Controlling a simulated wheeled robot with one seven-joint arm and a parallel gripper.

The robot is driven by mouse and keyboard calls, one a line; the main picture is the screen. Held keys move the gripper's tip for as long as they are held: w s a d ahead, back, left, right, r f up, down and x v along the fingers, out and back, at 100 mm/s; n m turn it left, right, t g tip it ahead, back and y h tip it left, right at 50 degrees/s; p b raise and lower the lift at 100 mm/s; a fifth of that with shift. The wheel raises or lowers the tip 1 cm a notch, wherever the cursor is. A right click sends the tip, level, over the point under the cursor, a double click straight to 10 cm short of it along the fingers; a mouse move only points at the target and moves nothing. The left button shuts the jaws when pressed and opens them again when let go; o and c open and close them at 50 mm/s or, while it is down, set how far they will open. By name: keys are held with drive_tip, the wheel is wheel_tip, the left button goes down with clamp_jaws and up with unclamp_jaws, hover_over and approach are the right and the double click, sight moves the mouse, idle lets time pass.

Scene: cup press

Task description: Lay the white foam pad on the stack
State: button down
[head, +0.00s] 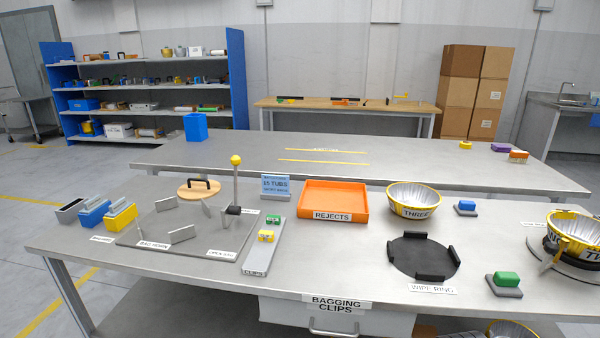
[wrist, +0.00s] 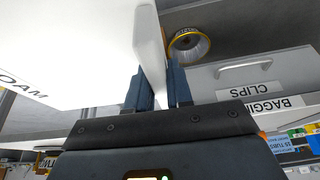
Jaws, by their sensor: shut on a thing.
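A white foam pad (wrist: 151,35) shows in the wrist view as a large white slab at the upper left, with its edge between the fingers. My gripper (wrist: 158,80) is shut on that edge. The gripper and the pad do not show in the head view. At the right edge of the head view, foil bowls with yellow rims (head: 572,228) sit one in another on a round base and are partly cut off. I cannot tell how many there are, or whether this is the stack. A label ending in "OAM" (wrist: 22,87) is at the left of the wrist view.
A bowl marked THREE (head: 413,199) stands behind the black wipe ring (head: 424,257). An orange rejects tray (head: 334,199) is left of it. A green-topped block (head: 506,281) stands near the front right. The bagging clips drawer (head: 337,315) hangs under the table's front edge.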

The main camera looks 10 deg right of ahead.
drive_tip(key=a+f+n+y, duration=0.1)
drive_tip(key=a+f+n, duration=0.3)
drive_tip(key=a+f, duration=0.1)
drive_tip(key=shift+s+a+y, duration=0.25)
drive_tip(key=shift+a+y, duration=0.05)
drive_tip(key=shift+a, duration=0.1)
drive_tip(key=shift+r, duration=0.2)
idle(0.5)
